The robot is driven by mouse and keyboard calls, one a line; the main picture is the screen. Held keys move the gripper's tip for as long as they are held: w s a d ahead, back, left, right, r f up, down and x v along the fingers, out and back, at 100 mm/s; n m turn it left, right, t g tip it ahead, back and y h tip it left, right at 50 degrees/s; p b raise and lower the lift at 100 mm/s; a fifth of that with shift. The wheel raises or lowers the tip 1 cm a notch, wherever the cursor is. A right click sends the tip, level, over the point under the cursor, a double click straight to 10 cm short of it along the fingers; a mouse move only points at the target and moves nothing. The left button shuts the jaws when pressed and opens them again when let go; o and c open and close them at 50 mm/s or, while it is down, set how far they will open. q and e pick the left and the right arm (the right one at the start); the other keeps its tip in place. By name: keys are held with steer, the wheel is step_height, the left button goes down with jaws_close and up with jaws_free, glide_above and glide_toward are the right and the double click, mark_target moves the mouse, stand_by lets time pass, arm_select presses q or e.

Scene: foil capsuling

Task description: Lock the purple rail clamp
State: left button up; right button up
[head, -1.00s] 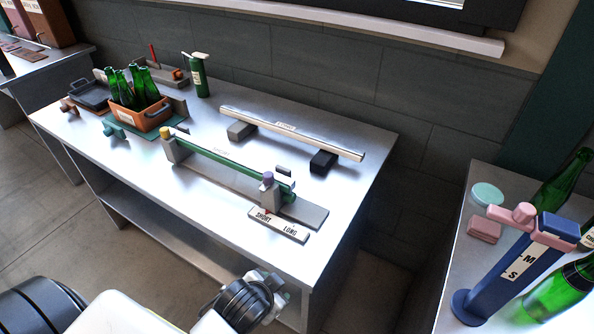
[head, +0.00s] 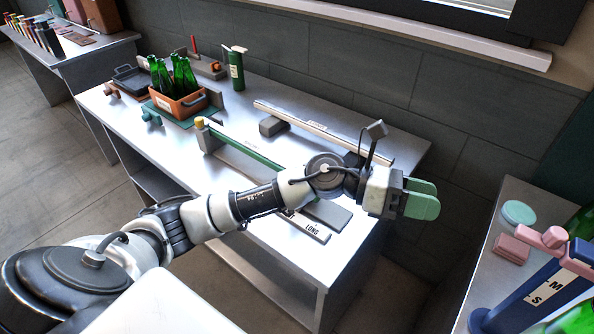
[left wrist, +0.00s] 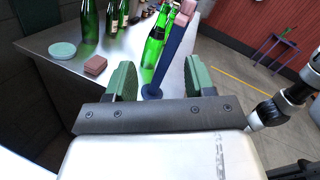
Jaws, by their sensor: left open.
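The green rail (head: 245,150) lies on the metal table, with a yellow-topped post (head: 200,124) at its far left end. My left arm crosses in front of its near right end, so the purple clamp is hidden now. Part of the label plate (head: 312,231) reading LONG shows below the arm. My left gripper (head: 424,198) has green fingers and is past the table's right edge, well right of the rail. In the left wrist view its two fingers (left wrist: 161,82) are apart with nothing held between them. My right gripper is not visible.
A silver bar (head: 300,121) lies behind the rail. An orange crate (head: 190,108) of green bottles stands at the back left. On the right table are a blue stand with a pink clamp (head: 555,238), a pink block (head: 511,249) and a pale green disc (head: 519,212).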

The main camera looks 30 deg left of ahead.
arm_select(q)
steer(key=w+a+f+m+g+y, duration=0.3)
steer(key=a+f+m+g+y, duration=0.15)
steer(key=a+m+y, duration=0.5)
steer(key=w+a+r+n+y, duration=0.1)
steer(key=a+r+y, duration=0.2)
steer(key=a+y, duration=1.05)
steer(key=a+f+h, duration=0.1)
steer(key=f, duration=0.2)
steer(key=a+f+h+p, duration=0.1)
steer(key=a+f+h, duration=0.1)
steer(key=f, duration=0.2)
steer(key=a+f+h+p, duration=0.1)
steer(key=f+h, duration=0.1)
steer(key=f, duration=0.1)
steer(key=shift+w+a+f, duration=0.2)
steer(key=shift+a+f, duration=0.1)
steer(key=c, duration=0.9)
